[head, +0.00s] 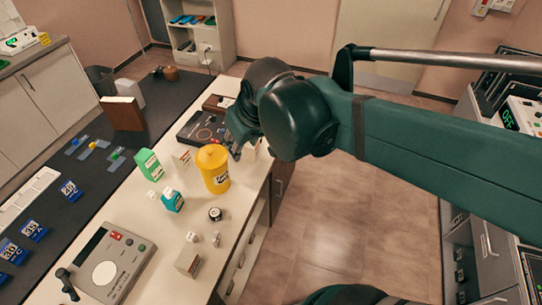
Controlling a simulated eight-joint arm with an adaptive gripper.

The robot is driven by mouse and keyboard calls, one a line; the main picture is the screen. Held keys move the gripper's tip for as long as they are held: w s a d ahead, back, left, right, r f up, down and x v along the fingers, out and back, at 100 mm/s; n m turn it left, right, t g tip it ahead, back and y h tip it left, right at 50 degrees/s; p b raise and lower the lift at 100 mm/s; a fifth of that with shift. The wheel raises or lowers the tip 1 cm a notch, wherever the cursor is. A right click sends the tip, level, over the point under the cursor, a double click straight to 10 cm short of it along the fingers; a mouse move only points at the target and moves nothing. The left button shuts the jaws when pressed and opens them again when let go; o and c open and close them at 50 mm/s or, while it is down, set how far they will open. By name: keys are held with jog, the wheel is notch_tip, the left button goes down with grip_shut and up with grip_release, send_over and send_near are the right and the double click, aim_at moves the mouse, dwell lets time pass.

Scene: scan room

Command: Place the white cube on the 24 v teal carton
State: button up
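A small teal carton (172,201) with a white label stands on the white bench, left of the yellow container; its print is too small to read. Small white blocks (192,237) and (215,240) lie in front of it, and a small whitish piece (151,197) lies to its left. I cannot tell which is the white cube. My gripper (236,146) points down above the bench behind the yellow container, apart from the teal carton. Its fingers are dark and partly hidden by my wrist, so their opening is unclear. A whitish object (251,149) shows beside them.
A yellow container (213,169) stands between my gripper and the teal carton. A taller green carton (148,164) is behind the teal one. A dark round item (215,214), a small box (188,264) and a grey device (112,262) stand nearer. The floor at right is clear.

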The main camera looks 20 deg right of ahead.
jog(key=s+d+m+t, duration=0.1)
jog(key=s+d+m, duration=0.1)
jog(key=s+d, duration=0.3)
jog(key=shift+s+f+t+h, duration=0.3)
jog(key=shift+s+f+t, duration=0.1)
jog(key=shift+s, duration=0.65)
